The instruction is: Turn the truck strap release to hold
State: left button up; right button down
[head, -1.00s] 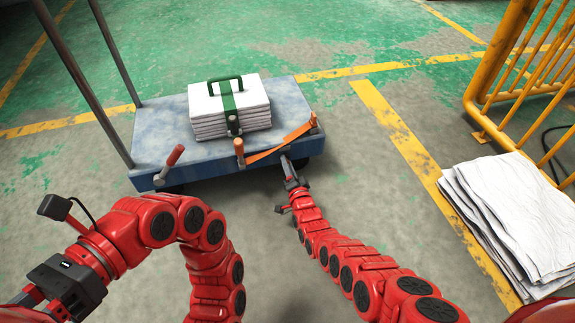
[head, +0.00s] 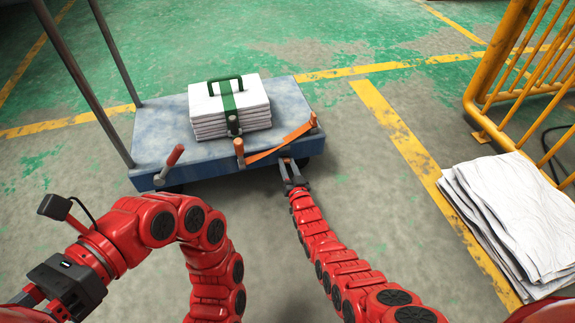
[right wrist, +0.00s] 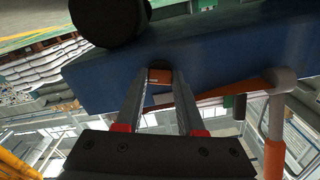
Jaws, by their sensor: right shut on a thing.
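The blue truck (head: 165,135) stands ahead with an orange strap (head: 280,143) along its front right. Levers with orange handles stand at its front edge, one at the middle (head: 239,148) and one at the left (head: 174,155). My right gripper (head: 289,161) is at the truck's front edge near the strap's right part. In the right wrist view its fingers (right wrist: 160,78) close on a small orange-brown and dark part (right wrist: 159,75) against the blue side, taken as the strap release. Most of that part is hidden. My left gripper's dark body shows at the lower left; its fingertips are unclear.
A white stack (head: 210,105) with a green strap and handle sits on the truck. A dark wheel (right wrist: 110,18) is close by in the right wrist view. White sheets (head: 515,215) and a yellow railing (head: 490,75) stand right. The floor between is clear.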

jog(key=shift+f+n, duration=0.1)
jog(key=shift+n, duration=1.5)
jog(key=c, duration=0.5)
grip_release()
jog(key=shift+s, duration=0.1)
